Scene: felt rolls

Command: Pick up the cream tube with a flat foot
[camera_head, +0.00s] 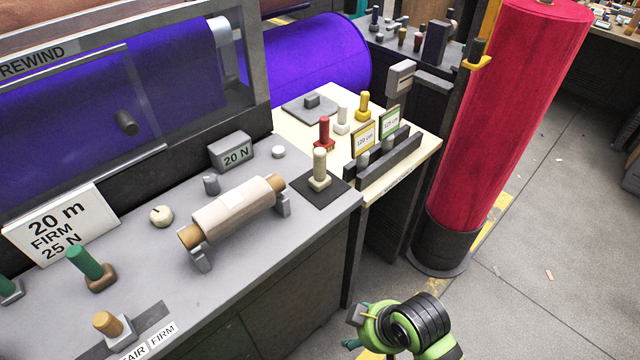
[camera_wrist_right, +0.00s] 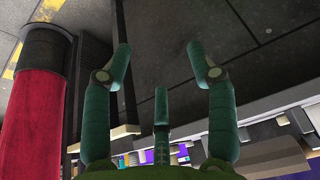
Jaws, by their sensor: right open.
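The cream tube (camera_head: 320,167) stands upright on its wide, flat foot on a dark square pad (camera_head: 333,193) at the right end of the grey bench. My right gripper (camera_head: 358,326) is low in front of the bench, over the floor and well apart from the tube. In the right wrist view its green fingers (camera_wrist_right: 158,75) are spread open with nothing between them. The tube cannot be made out in that view. My left gripper is not in view.
Behind the tube, red (camera_head: 324,132), white (camera_head: 343,121) and yellow (camera_head: 363,106) pegs stand on a cream table. A felt roll on a wooden core (camera_head: 235,208) lies left of the pad. A tall red roll (camera_head: 510,110) stands at right. Floor before the bench is mostly clear.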

